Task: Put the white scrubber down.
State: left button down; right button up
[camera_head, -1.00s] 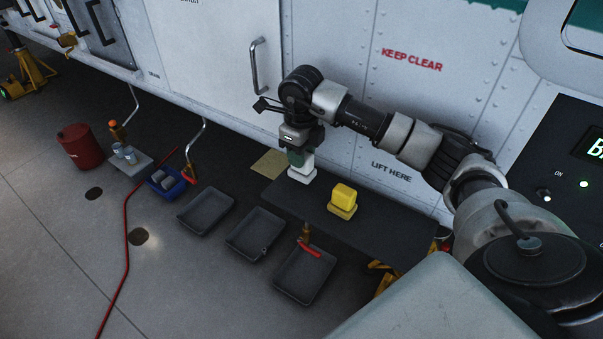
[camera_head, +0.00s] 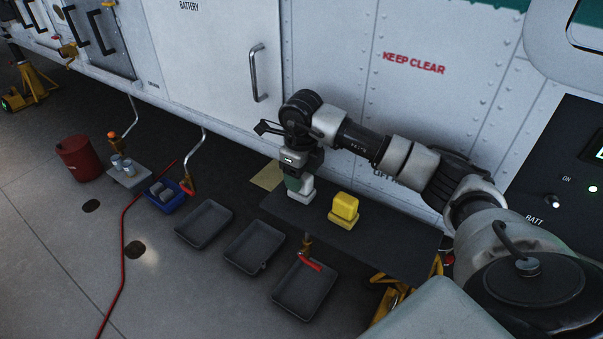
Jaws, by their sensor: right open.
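The white scrubber (camera_head: 301,194) stands on the left end of the dark bench top (camera_head: 381,239), with a greenish part showing above its white base. My right gripper (camera_head: 297,172) is directly above it, pointing down, with its jaws open around or close to the scrubber's upper part. The fingertips are small and dark here, so I cannot tell whether they touch it. A yellow scrubber (camera_head: 343,209) stands on the bench just right of the white one. My left gripper does not show.
Three grey trays (camera_head: 204,223) lie on the floor left of the bench, with a red-handled item (camera_head: 308,262) at the nearest one. A blue bin (camera_head: 167,196), a red bucket (camera_head: 78,158) and a red hose (camera_head: 124,255) are farther left.

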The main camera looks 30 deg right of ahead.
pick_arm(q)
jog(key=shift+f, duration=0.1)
pick_arm(e)
jog(key=shift+f, duration=0.15)
jog(key=shift+f, duration=0.1)
notch_tip(320, 180, up, 3)
jog(key=shift+w+f+p, duration=0.1)
jog(key=shift+f+p, duration=0.1)
jog(key=shift+p, duration=0.7)
pick_arm(q)
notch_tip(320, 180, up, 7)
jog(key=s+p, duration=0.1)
jog(key=p, duration=0.4)
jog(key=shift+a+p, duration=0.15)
jog(key=shift+p, duration=0.25)
pick_arm(e)
notch_tip(320, 180, up, 8)
jog(key=shift+d+r, duration=0.15)
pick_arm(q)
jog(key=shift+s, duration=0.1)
